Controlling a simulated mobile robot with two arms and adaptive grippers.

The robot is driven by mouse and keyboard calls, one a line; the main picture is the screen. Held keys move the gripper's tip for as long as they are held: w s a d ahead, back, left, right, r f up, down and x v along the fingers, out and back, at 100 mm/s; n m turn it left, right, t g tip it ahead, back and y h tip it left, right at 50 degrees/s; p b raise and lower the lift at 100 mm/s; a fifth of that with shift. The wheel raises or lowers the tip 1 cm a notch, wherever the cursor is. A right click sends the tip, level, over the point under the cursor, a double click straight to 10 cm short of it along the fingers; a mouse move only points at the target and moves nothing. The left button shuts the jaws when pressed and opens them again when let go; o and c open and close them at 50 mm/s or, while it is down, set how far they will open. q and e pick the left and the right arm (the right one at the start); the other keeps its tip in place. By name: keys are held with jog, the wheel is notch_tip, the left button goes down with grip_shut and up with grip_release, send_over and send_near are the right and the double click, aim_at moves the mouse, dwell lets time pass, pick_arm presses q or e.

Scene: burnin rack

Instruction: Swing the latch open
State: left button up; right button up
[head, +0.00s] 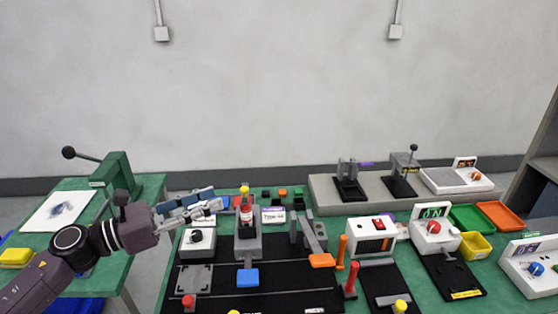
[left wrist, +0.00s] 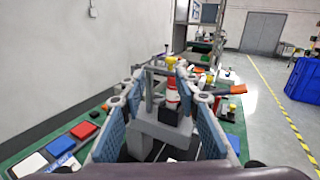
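No part is clearly marked as the latch. A grey lever with an orange end (head: 322,260) slants down beside a grey upright block on the black board. A grey fixture (head: 248,240) holds a red and white cylinder with a yellow top (head: 246,208), and a blue tab (head: 248,278) sticks out at its front. My left gripper (head: 216,202) is just left of this fixture, above the board. In the left wrist view my left gripper (left wrist: 160,92) has its blue-padded fingers spread, with the yellow-topped cylinder (left wrist: 172,92) beyond them; I see no contact. My right gripper is out of view.
A white box with a black knob (head: 197,237) stands below my left gripper. Orange and red posts (head: 350,280) and a white switch box (head: 372,236) stand to the right. Green and orange trays (head: 498,216) lie at far right. A black-knobbed lever press (head: 115,172) stands on the left table.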

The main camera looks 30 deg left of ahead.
aim_at(244, 188)
pick_arm(q)
jog(key=shift+w+d+r+m+g+h+p, duration=0.15)
jog(key=shift+w+d+r+m+p, duration=0.15)
jog(key=shift+w+d, duration=0.75)
jog(key=shift+w+d+r+m+g+h+p, duration=0.15)
jog(key=shift+w+d+m, duration=0.2)
jog(key=shift+w+d, duration=0.65)
jog(key=shift+w+d+r+m+g+h+p, duration=0.1)
jog(key=shift+w+d+m+p, duration=0.2)
jog(key=shift+w+d, duration=0.75)
grip_shut()
